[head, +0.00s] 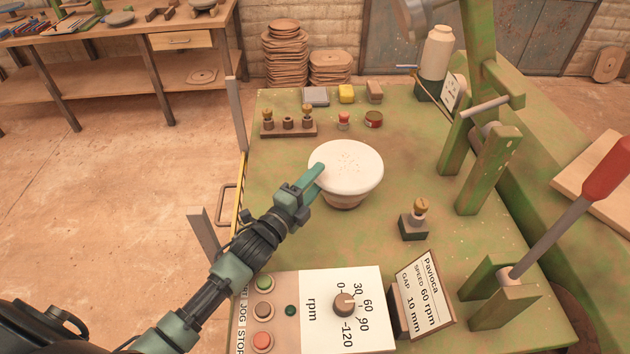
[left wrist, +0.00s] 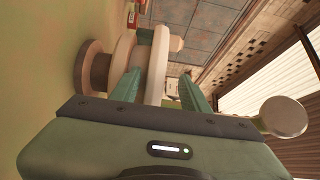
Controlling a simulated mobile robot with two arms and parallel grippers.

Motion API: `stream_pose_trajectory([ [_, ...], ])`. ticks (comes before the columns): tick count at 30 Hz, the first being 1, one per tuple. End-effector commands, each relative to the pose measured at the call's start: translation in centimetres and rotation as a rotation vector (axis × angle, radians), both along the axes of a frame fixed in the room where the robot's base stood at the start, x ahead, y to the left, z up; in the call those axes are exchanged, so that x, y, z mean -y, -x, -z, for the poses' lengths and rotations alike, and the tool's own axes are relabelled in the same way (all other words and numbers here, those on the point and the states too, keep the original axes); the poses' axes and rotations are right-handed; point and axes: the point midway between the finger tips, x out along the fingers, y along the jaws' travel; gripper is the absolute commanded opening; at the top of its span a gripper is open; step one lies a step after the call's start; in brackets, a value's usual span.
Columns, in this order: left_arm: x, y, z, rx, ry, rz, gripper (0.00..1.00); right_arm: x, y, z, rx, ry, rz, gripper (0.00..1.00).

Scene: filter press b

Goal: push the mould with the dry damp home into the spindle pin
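A white round mould (head: 346,160) with small specks on its flat top sits on a brown stepped base in the middle of the green table. In the left wrist view its white disc (left wrist: 158,65) appears edge-on, beside a beige ring and a darker brown base (left wrist: 95,66). My left gripper (head: 317,176) is at the mould's left rim. Its two teal fingers are spread, with the disc's edge between them. A gap shows to one finger; contact with the other cannot be told. The spindle pin is not visible; the mould may hide it. My right gripper is not in view.
A control panel (head: 345,308) with a dial is in front. A brass-topped block (head: 415,220) stands right of the mould. A rack of brass pieces (head: 288,128), small tins and blocks lie behind. Green machine posts (head: 488,170) and a red-handled lever (head: 560,230) are at right.

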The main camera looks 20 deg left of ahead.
Motion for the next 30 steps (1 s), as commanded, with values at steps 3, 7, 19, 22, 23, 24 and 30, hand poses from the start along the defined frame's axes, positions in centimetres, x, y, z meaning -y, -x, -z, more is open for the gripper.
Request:
stream_pose_trajectory([
  [3,0.0,0.0,0.2,-0.004,-0.001,0.000,0.45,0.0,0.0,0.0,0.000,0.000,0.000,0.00],
  [7,-0.1,0.2,0.8,-0.015,-0.005,-0.002,0.45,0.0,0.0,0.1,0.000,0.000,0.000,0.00],
  [19,-1.4,5.6,0.6,-0.008,-0.003,0.000,0.45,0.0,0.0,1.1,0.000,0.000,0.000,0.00],
  [22,-1.8,6.8,0.5,-0.007,-0.002,-0.001,0.45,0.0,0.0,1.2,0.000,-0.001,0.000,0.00],
  [23,-1.8,7.0,0.5,-0.006,-0.001,-0.001,0.45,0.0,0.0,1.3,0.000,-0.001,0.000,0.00],
  [24,-1.9,7.3,0.4,-0.006,-0.001,-0.001,0.45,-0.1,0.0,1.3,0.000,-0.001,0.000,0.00],
  [30,-2.0,7.6,0.3,-0.004,-0.001,0.000,0.45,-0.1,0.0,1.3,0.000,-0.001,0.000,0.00],
])
